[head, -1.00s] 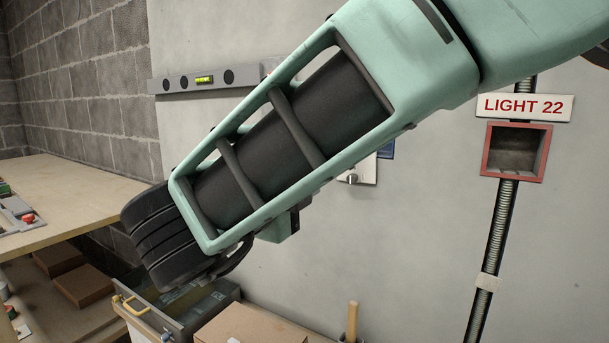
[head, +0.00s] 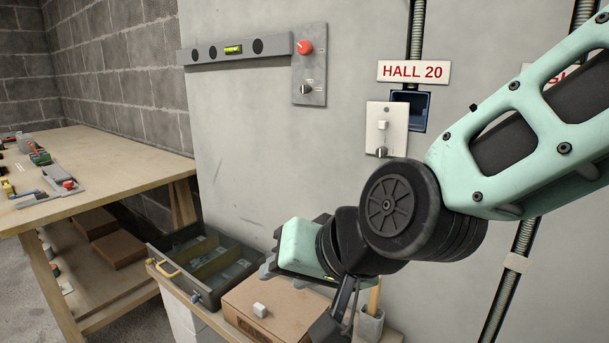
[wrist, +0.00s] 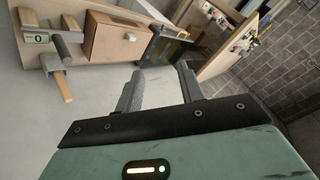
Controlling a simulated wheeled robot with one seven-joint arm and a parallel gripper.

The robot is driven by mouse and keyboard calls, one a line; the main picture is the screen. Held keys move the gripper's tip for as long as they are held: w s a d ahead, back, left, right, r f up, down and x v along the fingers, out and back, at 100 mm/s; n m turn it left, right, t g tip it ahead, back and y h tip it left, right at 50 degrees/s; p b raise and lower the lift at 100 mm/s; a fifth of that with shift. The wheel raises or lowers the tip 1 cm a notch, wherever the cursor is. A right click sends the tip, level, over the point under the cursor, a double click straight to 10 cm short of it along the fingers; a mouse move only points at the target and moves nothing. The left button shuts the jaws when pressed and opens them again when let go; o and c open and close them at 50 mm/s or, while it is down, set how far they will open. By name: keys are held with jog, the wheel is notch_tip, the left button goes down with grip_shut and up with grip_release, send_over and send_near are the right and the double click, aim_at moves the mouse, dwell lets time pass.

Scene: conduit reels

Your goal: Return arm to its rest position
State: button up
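My mint-green arm reaches in from the right of the head view and bends down at a black joint. My gripper (head: 268,264) hangs in front of the wall, above the low surface with the cardboard box (head: 275,306) and the grey divided tray (head: 208,262). In the wrist view my gripper (wrist: 159,78) shows two grey fingers standing apart with nothing between them, so it is open and empty. Part of the gripper is hidden behind my wrist in the head view.
A wooden workbench (head: 100,172) with small parts stands at left. The wall carries a spirit level (head: 235,49), a red-knob panel (head: 309,65), a switch plate (head: 387,130) and a HALL 20 sign (head: 413,72). A small white block (head: 260,310) sits on the cardboard box.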

jog(key=s+d+f+n+g+h, duration=0.35)
jog(key=s+d, duration=0.25)
jog(key=d, duration=0.2)
jog(key=s+d+f+n+g+h, duration=0.2)
jog(key=s+d+f+n+g, duration=0.15)
jog(key=s+d, duration=0.35)
notch_tip(320, 180, up, 16)
jog(key=d+p, duration=0.1)
jog(key=p, duration=1.6)
jog(key=shift+s+r+t+h, duration=0.15)
jog(key=shift+r+t+h, duration=0.05)
jog(key=shift+t+h, duration=0.2)
